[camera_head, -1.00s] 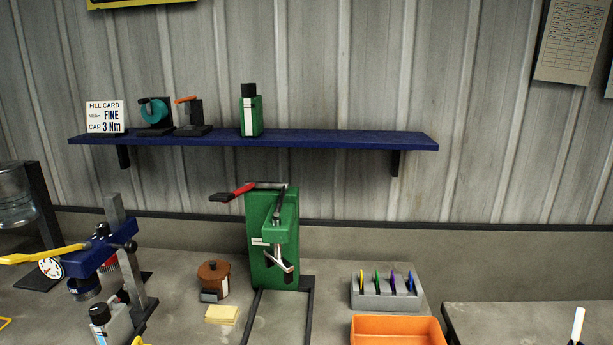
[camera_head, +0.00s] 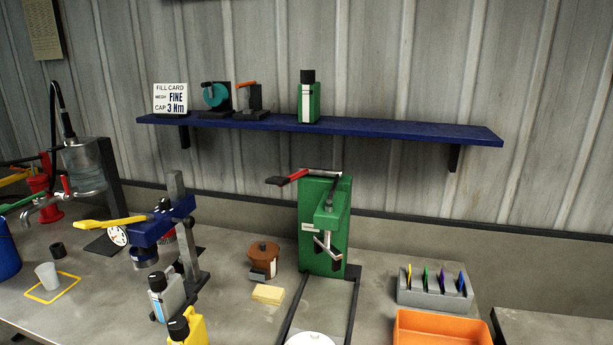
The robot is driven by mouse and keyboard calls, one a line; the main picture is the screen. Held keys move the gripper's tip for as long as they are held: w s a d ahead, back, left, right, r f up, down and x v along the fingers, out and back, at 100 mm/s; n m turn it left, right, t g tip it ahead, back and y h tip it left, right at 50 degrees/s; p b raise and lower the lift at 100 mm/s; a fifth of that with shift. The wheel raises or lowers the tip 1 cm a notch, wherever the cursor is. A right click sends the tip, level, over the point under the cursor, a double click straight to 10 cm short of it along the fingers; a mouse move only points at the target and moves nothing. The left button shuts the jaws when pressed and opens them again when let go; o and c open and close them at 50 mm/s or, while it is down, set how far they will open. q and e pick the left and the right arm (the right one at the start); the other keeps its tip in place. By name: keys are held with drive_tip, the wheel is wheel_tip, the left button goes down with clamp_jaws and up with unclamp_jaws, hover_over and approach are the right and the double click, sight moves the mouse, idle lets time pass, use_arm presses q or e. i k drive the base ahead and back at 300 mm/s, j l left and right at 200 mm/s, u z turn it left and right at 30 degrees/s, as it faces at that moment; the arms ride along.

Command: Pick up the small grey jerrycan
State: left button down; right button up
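The small grey jerrycan (camera_head: 170,297) stands upright on the bench at the lower left, with a black cap and a pale label. It is at the foot of the blue press (camera_head: 150,230) with the yellow lever, close to the press's grey post. A yellow jerrycan (camera_head: 190,331) with a black cap stands just in front of it, cut by the bottom edge. A green jerrycan (camera_head: 313,103) stands on the blue shelf. Neither of my grippers is in view.
A green lever press (camera_head: 316,235), a brown pot (camera_head: 263,262), a yellow pad (camera_head: 268,293) and an orange bin (camera_head: 440,328) stand to the right. A clear cup (camera_head: 47,276) sits at left in a yellow outline. A blue shelf (camera_head: 400,131) overhangs the back.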

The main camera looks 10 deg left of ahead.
sight(166, 304)
drive_tip(key=u, duration=1.25)
